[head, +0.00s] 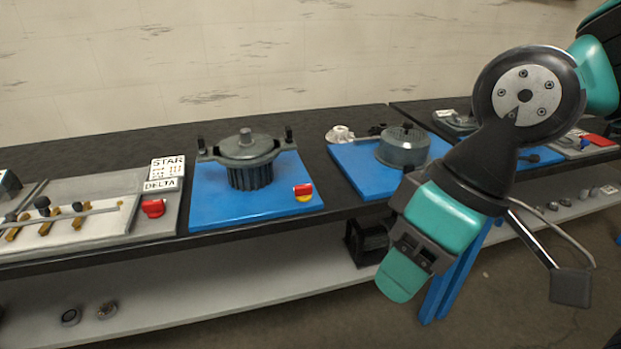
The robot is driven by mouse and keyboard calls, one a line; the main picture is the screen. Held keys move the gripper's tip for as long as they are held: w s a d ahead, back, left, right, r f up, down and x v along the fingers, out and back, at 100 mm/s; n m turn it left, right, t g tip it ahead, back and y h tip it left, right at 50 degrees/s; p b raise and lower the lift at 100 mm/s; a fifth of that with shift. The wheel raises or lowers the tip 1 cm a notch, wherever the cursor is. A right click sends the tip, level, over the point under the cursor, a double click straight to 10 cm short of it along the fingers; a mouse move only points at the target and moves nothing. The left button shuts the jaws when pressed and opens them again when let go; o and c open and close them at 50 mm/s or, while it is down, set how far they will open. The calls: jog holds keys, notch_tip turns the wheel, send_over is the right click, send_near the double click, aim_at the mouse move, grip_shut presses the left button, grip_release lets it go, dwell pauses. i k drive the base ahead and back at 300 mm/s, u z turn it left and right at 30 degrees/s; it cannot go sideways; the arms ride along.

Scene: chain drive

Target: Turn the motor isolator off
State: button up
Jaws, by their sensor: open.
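A small rotary switch with a red handle on a yellow base (303,191) sits at the front right corner of a blue board (232,207). It looks like the motor isolator. Its handle appears roughly level, but it is too small to read any position marks. A grey finned motor (249,172) stands on the same board, behind and left of the switch. My gripper (396,287) hangs in front of the bench, to the right of the switch and well apart from it, pointing down. It is open and I see nothing in it; its far jaw is hidden.
Another red knob (152,208) is on a grey panel at left, beside STAR and DELTA labels (165,170). A second blue board (358,180) with a grey round housing (403,146) lies behind my arm. A lower shelf (210,306) runs under the bench.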

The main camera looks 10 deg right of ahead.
aim_at(303, 193)
jog(key=u, duration=0.25)
jog(key=i, duration=0.45)
jog(key=u, duration=0.45)
